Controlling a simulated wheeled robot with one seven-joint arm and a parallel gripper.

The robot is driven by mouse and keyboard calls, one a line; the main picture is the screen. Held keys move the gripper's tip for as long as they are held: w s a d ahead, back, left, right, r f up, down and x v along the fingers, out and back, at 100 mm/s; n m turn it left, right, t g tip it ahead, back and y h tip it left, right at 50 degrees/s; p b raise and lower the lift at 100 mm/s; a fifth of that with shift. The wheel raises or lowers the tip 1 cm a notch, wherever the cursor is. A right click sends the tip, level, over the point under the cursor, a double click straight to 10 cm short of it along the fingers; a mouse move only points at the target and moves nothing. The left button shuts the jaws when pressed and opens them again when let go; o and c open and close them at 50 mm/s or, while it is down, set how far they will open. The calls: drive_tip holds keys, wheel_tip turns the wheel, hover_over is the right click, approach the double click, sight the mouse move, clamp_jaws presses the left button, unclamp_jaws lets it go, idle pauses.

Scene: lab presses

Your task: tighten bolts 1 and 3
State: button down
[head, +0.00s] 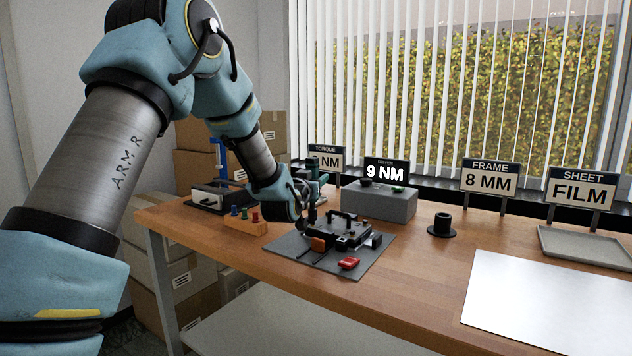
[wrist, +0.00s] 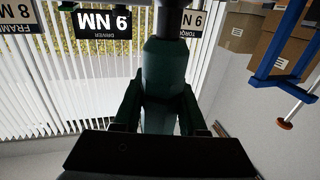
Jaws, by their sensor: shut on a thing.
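My gripper (head: 304,199) is above the far left part of the grey mat (head: 295,246). It is shut on a dark green driver; in the wrist view the driver (wrist: 164,85) stands between the two fingers. A black clamp-like press (head: 348,232) with a handle sits on the mat, below and right of my gripper. The bolts are too small to make out, and I cannot tell whether the driver touches one. The driver sign (head: 386,172) reads 9 NM. The torque sign (head: 326,160) shows NM, its number partly hidden in the head view.
An orange rack (head: 246,226) with coloured pieces stands left of the mat. A red piece (head: 349,263) lies at its front. A grey box (head: 379,204), a black round holder (head: 441,226), a tray (head: 590,247) and a pale sheet (head: 550,300) occupy the right. A blue stand (wrist: 285,45) is behind.

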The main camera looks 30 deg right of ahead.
drive_tip(key=shift+f+b, duration=1.1)
idle(0.9)
drive_tip(key=shift+f+b, duration=0.15)
drive_tip(key=shift+b, duration=0.4)
idle(0.5)
drive_tip(key=shift+r, duration=0.2)
drive_tip(key=shift+r+p, duration=0.55)
drive_tip(key=shift+r, duration=1.35)
